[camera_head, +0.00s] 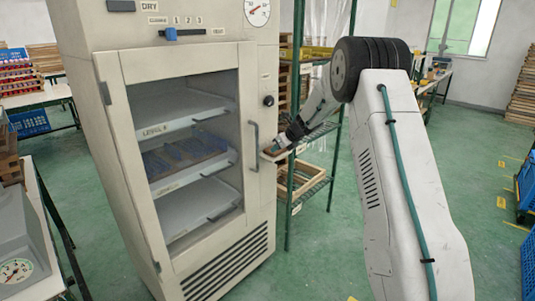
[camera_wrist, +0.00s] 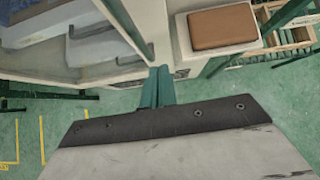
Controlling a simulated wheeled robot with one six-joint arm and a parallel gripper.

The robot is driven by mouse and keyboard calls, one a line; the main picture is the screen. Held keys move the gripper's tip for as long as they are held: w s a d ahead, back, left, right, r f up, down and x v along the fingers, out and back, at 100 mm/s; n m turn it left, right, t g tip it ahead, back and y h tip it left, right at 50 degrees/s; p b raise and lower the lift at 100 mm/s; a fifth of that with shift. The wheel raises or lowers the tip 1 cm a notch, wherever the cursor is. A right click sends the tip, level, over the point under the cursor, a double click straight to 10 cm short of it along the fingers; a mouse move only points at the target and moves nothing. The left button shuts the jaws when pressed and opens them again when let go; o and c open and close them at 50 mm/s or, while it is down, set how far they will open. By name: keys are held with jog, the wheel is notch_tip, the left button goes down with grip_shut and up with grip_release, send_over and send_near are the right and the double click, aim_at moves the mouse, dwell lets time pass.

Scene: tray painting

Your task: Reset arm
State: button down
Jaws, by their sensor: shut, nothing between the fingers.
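My arm reaches to the right side of the drying cabinet in the head view. My gripper (camera_head: 281,144) is beside the cabinet's front edge, near the door handle (camera_head: 255,147). In the wrist view its teal fingers (camera_wrist: 157,88) are together, with nothing held between them. The glass door (camera_head: 105,95) of the cabinet looks closed. Behind it, a tray with blue pieces (camera_head: 187,153) is on the middle shelf; the top and bottom shelves look empty.
A small ledge with a brown pad (camera_wrist: 222,27) sticks out close to my gripper. A green rack (camera_head: 315,183) stands behind the arm. A table with a grey scale (camera_head: 18,245) is at left. Green floor is open at right, before blue crates (camera_head: 528,185).

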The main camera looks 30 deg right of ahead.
jog(key=s+d+r+m+t+h, duration=0.2)
jog(key=d+m+h, duration=0.4)
jog(key=m, duration=0.5)
jog(key=s+d+r+m+g+h, duration=0.1)
jog(key=s+r+m+g+h, duration=0.45)
jog(key=s+m, duration=0.95)
jog(key=s+a+r+m+g+y, duration=0.1)
jog(key=s+a+m, duration=0.3)
jog(key=s+a, duration=0.4)
jog(key=s+a+r+m+g+y, duration=0.1)
jog(key=s+a+r+m+y, duration=0.2)
jog(key=s+a, duration=0.6)
jog(key=s+a+r+m+g+y, duration=0.1)
jog(key=s+a+r+m+y, duration=0.2)
jog(key=s, duration=2)
jog(key=a+m+y, duration=0.1)
jog(key=a+m, duration=0.3)
jog(key=a, duration=0.2)
jog(key=shift+s+a, duration=0.25)
jog(key=shift+s, duration=0.15)
